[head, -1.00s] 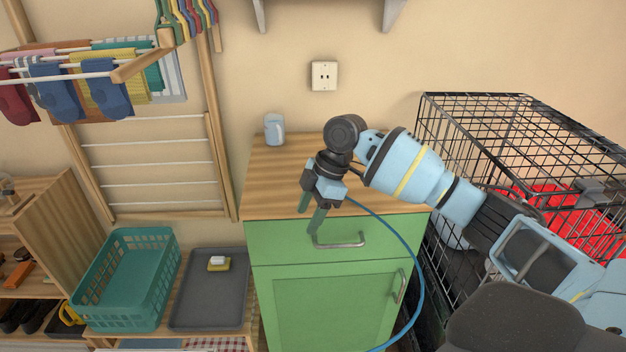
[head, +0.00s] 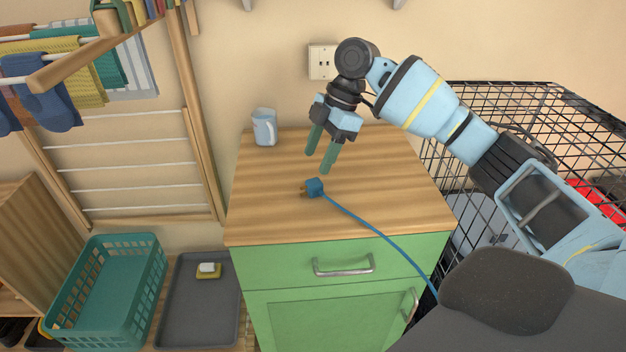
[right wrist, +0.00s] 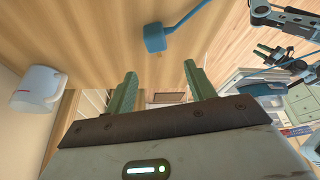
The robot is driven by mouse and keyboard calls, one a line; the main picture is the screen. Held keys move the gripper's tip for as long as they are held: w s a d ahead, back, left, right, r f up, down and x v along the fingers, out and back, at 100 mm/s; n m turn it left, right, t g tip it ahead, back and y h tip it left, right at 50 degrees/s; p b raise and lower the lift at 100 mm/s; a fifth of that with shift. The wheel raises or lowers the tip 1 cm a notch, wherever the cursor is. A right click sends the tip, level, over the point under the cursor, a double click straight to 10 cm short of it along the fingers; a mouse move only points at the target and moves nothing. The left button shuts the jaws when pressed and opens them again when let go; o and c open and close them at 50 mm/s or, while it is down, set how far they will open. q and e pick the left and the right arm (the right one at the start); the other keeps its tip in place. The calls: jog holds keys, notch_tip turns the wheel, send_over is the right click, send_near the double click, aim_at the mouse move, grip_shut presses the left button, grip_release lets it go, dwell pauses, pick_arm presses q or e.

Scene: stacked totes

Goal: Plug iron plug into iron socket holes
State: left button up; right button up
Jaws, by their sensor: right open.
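The blue iron plug (head: 314,187) lies on the wooden cabinet top, its prongs pointing left and its blue cord running right and over the front edge. It also shows in the right wrist view (right wrist: 154,38), beyond the fingers and apart from them. The iron socket (head: 321,63) is a pale wall plate with dark holes above the cabinet; my right arm hides its right edge. My right gripper (head: 320,162) is open and empty, its green fingers above the cabinet top, behind the plug. The fingers also show in the right wrist view (right wrist: 160,82). My left gripper is not in the head view.
A pale mug (head: 264,128) stands at the back left of the cabinet top (head: 270,205). A black wire crate (head: 480,130) is close on the right. A teal basket (head: 105,290) and grey tray (head: 200,300) sit lower left. The cabinet top's front left is clear.

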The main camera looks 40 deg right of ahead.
aim_at(311, 182)
jog(key=shift+s+a+f, duration=0.15)
jog(key=shift+x, duration=0.9)
jog(key=shift+w+a+f, duration=0.1)
jog(key=shift+w+f, duration=0.05)
jog(key=shift+f, duration=1.1)
jog(key=shift+w+a+f, duration=0.15)
jog(key=shift+w+f, duration=0.05)
jog(key=shift+f, duration=1.05)
jog(key=shift+a+f, duration=0.15)
jog(key=shift+f, duration=0.2)
jog(key=c, duration=1.1)
jog(key=shift+o, duration=0.2)
jog(key=shift+r, duration=5.05)
